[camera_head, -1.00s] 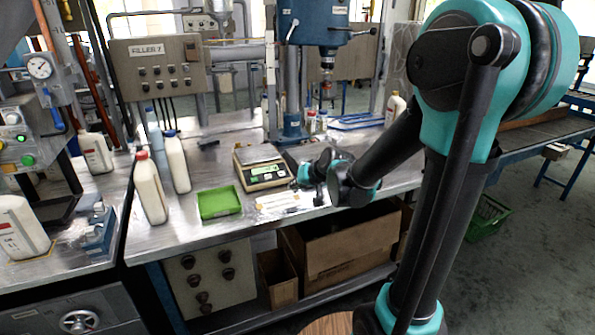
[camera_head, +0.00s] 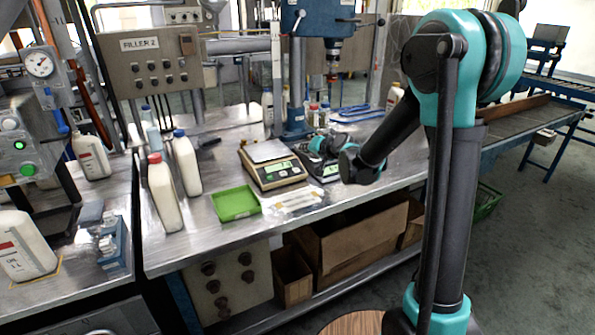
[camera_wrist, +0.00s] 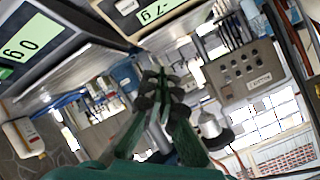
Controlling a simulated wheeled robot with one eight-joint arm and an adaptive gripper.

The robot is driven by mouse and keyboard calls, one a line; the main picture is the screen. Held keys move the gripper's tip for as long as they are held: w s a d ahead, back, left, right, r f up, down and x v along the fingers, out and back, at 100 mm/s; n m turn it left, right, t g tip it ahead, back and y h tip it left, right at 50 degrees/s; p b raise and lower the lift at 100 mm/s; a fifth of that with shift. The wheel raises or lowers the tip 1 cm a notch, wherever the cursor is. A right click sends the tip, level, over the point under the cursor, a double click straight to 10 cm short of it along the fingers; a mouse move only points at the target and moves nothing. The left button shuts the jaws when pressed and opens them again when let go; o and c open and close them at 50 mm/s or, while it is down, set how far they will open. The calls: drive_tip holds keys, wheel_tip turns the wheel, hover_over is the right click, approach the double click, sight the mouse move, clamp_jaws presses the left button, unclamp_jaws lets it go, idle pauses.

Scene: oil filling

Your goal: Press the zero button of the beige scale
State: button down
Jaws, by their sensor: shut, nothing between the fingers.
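The beige scale (camera_head: 268,172) stands on the metal bench, with a silver pan and a lit green display on its front panel. In the wrist view the beige scale (camera_wrist: 122,12) is at the top edge, cut off and tilted, with its lit display showing. My gripper (camera_head: 314,147) is to the right of the beige scale, near a dark scale (camera_head: 329,174), apart from the beige scale as far as I can tell. In the wrist view my gripper (camera_wrist: 160,76) has its fingertips together, with nothing between them. The zero button is too small to make out.
The dark scale's lit display (camera_wrist: 20,45) shows at left in the wrist view. A clear packet (camera_head: 294,200) lies in front. A drill-like machine (camera_head: 322,22) stands behind.

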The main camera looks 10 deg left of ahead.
drive_tip(key=shift+w+a+f, duration=0.3)
drive_tip(key=shift+w+f, duration=0.1)
drive_tip(key=shift+f, duration=0.95)
drive_tip(key=shift+w+a+f, duration=0.3)
drive_tip(key=shift+w+f, duration=0.15)
drive_tip(key=shift+f, duration=0.95)
drive_tip(key=shift+w+a+f, duration=0.3)
drive_tip(key=shift+w+f, duration=0.1)
drive_tip(key=shift+f, duration=0.95)
drive_tip(key=shift+f, duration=0.1)
drive_tip(key=shift+w+a+f, duration=0.1)
drive_tip(key=shift+w+f, duration=0.05)
drive_tip(key=shift+f, duration=0.15)
drive_tip(key=shift+w+a+f, duration=0.1)
drive_tip(key=shift+f, duration=0.25)
drive_tip(key=shift+r, duration=0.15)
drive_tip(key=shift+s+d+r, duration=0.2)
drive_tip(key=shift+s+r, duration=0.05)
drive_tip(key=shift+r, duration=0.4)
drive_tip(key=shift+r, duration=0.1)
drive_tip(key=shift+s+d+r, duration=0.15)
drive_tip(key=shift+s+r, duration=0.1)
drive_tip(key=shift+r, duration=0.5)
drive_tip(key=shift+s+d+r, duration=0.2)
drive_tip(key=shift+s+r, duration=0.05)
drive_tip(key=shift+r, duration=0.5)
drive_tip(key=shift+s+d+r, duration=0.15)
drive_tip(key=shift+s+r, duration=0.1)
drive_tip(key=shift+r, duration=0.5)
